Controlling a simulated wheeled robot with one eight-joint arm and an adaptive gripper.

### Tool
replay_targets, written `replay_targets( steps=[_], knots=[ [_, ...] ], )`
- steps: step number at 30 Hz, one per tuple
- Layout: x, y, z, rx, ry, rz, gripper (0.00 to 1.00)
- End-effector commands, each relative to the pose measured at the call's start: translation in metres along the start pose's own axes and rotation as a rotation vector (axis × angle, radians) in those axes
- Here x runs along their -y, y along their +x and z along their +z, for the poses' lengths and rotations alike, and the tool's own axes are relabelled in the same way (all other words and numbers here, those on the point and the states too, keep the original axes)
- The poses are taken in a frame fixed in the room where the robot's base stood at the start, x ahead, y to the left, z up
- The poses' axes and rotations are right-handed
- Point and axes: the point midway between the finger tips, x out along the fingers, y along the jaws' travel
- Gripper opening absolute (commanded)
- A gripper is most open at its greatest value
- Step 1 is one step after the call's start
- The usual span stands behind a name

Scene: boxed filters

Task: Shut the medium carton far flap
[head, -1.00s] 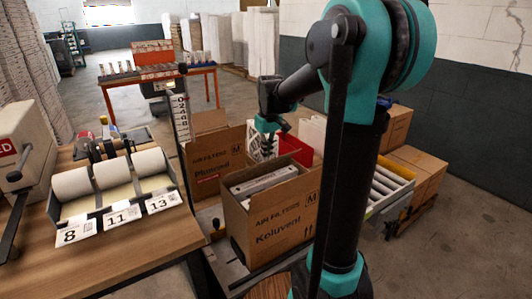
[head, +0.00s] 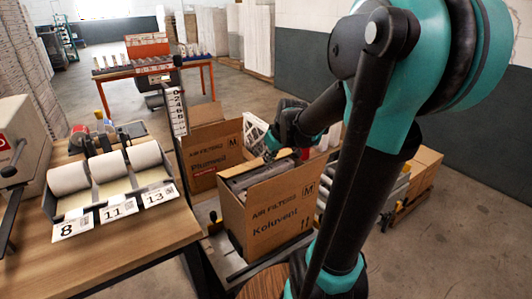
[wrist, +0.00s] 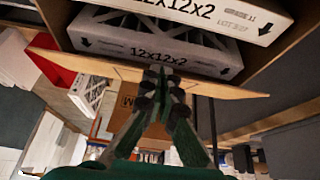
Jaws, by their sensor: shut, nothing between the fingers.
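The carton marked "M" and "Koluvent" (head: 285,215) stands upright in the middle of the head view, open at the top, with filters (head: 255,174) inside. In the wrist view its filters (wrist: 150,52) read "12x12x2", and a brown flap (wrist: 85,66) along the carton's far side slants outward, still open. My gripper (head: 272,152) is at the far side of this carton, shut and empty. In the wrist view the shut fingertips (wrist: 160,72) are at the flap's outer edge, overlapping it; I cannot tell whether they touch. My arm hides the carton's right side in the head view.
A second open carton marked "Plumvent" (head: 214,152) stands behind and left. A white filter (head: 255,132) is behind the gripper. A wooden bench (head: 140,222) with label rolls (head: 107,172) is at the left. A closed carton (head: 425,170) stands at the right.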

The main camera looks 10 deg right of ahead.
Motion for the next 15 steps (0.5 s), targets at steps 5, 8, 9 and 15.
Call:
replay_targets(
  steps=[5, 8, 9, 15],
  knots=[
    [-0.001, 0.01, 0.016, -0.133, 0.003, 0.002, 0.0],
    [-0.001, 0.015, 0.021, -0.196, 0.004, 0.002, 0.0],
    [-0.001, 0.017, 0.023, -0.216, 0.003, 0.001, 0.0],
    [0.0, 0.024, 0.029, -0.208, 0.0, 0.0, 0.0]
  ],
)
